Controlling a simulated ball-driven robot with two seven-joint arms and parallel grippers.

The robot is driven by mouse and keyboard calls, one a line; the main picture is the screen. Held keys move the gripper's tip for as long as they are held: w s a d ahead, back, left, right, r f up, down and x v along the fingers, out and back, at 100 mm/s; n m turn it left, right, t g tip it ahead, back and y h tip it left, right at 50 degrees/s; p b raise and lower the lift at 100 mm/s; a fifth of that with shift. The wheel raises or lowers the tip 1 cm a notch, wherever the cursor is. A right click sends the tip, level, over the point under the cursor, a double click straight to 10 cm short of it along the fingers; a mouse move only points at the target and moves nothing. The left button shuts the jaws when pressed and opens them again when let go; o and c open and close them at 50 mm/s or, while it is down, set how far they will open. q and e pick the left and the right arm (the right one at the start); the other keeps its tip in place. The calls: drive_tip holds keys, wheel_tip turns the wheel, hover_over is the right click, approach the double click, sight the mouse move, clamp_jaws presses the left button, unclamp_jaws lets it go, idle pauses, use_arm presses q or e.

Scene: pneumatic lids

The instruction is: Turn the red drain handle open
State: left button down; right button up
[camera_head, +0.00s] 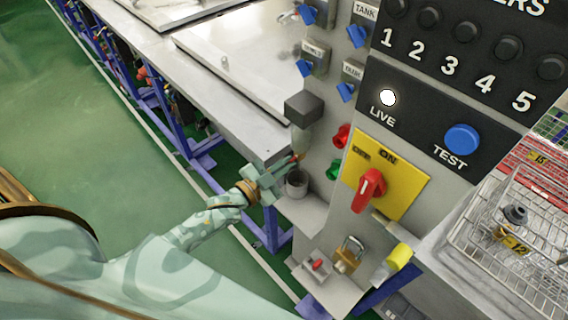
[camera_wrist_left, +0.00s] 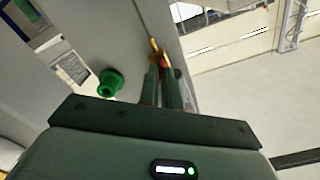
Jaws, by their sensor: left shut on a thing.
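The red drain handle (camera_head: 298,157) is a small red piece below the grey filter unit (camera_head: 303,110), mostly hidden by my fingers. In the left wrist view a bit of its red (camera_wrist_left: 164,62) shows between my fingertips, beside a brass-coloured part (camera_wrist_left: 154,45). My left gripper (camera_head: 290,164) is shut on the handle; its fingers (camera_wrist_left: 163,75) are close together in the wrist view. How far the handle is turned cannot be told. A small grey cup (camera_head: 297,183) sits just below the fingers. My right gripper is not in view.
Right of the handle are a red button (camera_head: 342,135), a green button (camera_head: 334,170) and a yellow plate (camera_head: 412,190) with a red rotary switch (camera_head: 369,188). A padlock (camera_head: 349,254) is lower down. A wire basket (camera_head: 480,235) stands at right. Green floor is free at left.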

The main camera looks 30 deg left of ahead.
use_arm(q)
drive_tip(key=shift+m, duration=0.9)
drive_tip(key=c, duration=1.6)
unclamp_jaws()
drive_tip(key=shift+s, duration=0.1)
drive_tip(key=v, duration=1.6)
drive_tip(key=shift+a+f, duration=0.1)
drive_tip(key=shift+f, duration=0.1)
